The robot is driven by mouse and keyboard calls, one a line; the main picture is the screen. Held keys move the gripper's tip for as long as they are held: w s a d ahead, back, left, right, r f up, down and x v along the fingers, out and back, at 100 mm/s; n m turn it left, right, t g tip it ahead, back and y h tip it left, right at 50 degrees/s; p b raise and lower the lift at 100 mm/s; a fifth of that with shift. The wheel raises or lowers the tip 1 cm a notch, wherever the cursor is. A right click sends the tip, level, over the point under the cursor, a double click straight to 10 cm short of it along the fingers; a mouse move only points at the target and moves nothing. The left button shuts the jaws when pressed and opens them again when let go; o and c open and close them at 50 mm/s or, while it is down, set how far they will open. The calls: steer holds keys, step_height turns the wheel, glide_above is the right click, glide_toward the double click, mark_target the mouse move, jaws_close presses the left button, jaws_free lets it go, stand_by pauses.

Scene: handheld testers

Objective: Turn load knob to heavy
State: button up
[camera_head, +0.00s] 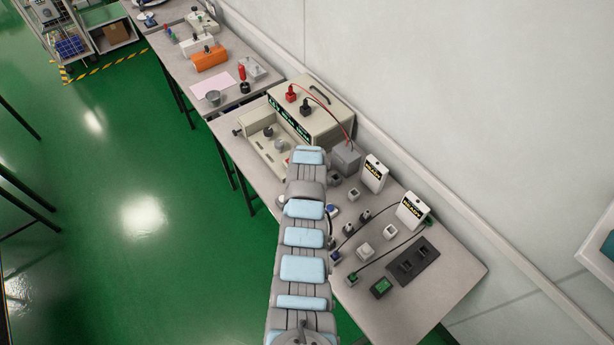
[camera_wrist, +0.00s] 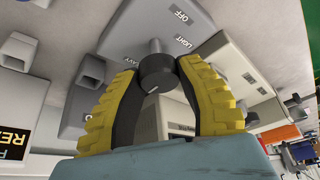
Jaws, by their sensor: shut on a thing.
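The load knob (camera_wrist: 157,75) is a dark round knob with a small pale mark, on a grey box (camera_wrist: 140,25) labelled OFF, LIGHT and, partly hidden by a finger, HEAVY. My gripper (camera_wrist: 158,72) has yellow ribbed fingers with dark inner pads, closed on the knob from both sides in the wrist view. I cannot tell for sure which label the knob points to. In the head view, a grey box (camera_head: 346,158) stands just beyond my arm's end; my gripper and the knob are hidden behind my arm there.
A large beige instrument (camera_head: 325,118) with red and black plugs stands behind. White labelled boxes (camera_head: 374,173), small sockets, cables and a black panel (camera_head: 412,262) lie to the right. A second table (camera_head: 180,70) at the upper left holds an orange device (camera_head: 209,58).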

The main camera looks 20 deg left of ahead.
steer(key=shift+f, duration=0.1)
steer(key=o, duration=1.2)
steer(key=shift+r, duration=0.2)
steer(key=shift+v, duration=1.75)
steer(key=v, duration=0.8)
steer(key=shift+r, duration=0.15)
